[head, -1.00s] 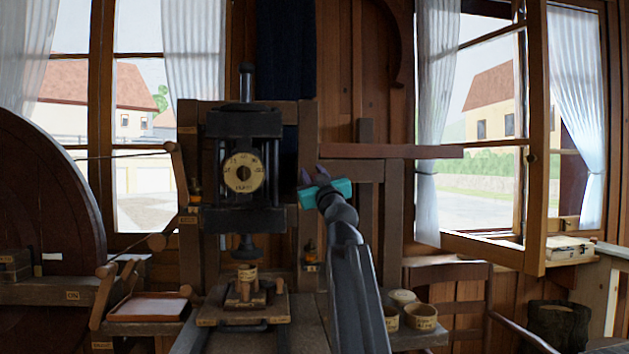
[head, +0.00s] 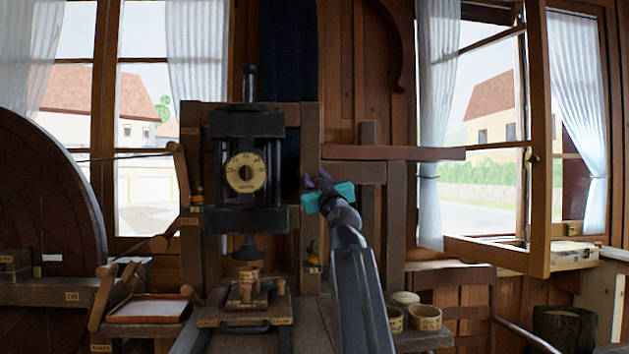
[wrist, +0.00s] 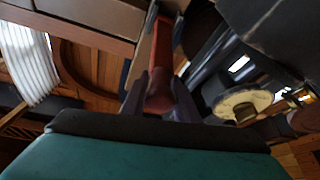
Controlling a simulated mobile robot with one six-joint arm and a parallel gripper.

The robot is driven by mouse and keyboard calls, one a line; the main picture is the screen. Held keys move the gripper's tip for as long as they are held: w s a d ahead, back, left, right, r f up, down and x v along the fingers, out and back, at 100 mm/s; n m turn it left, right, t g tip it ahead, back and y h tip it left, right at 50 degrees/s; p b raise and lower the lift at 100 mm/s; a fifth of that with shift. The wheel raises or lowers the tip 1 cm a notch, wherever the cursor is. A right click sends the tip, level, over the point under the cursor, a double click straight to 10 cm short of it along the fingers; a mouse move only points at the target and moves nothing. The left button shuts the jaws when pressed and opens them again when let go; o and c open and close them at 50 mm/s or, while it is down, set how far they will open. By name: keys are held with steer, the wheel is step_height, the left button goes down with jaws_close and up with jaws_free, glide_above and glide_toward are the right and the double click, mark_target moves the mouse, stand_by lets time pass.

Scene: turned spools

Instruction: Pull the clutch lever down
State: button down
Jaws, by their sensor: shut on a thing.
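My gripper (head: 316,181) has purple fingers and a teal body, and it is just right of the black press frame. In the wrist view its fingers (wrist: 160,100) are shut around the rounded end of a reddish-brown wooden lever (wrist: 163,45). The lever's shaft runs away from the fingers, up the picture. I take this to be the clutch lever; no label on it is readable. In the head view my gripper and the frame mostly hide it.
The press with its round dial (head: 246,172) stands close left of my gripper. A horizontal reddish bar (head: 400,153) runs just above and to the right. Cups (head: 424,317) stand on a shelf lower right. A large dark wheel (head: 45,215) is far left.

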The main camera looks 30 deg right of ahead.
steer(key=c, duration=1.6)
jaws_free()
steer(key=shift+s, duration=0.1)
steer(key=shift+c, duration=0.2)
steer(key=shift+o, duration=1.3)
steer(key=shift+s+r, duration=0.1)
steer(key=shift+s, duration=0.05)
steer(key=v, duration=1.3)
steer(key=shift+s+f, duration=0.25)
steer(key=shift+a, duration=0.1)
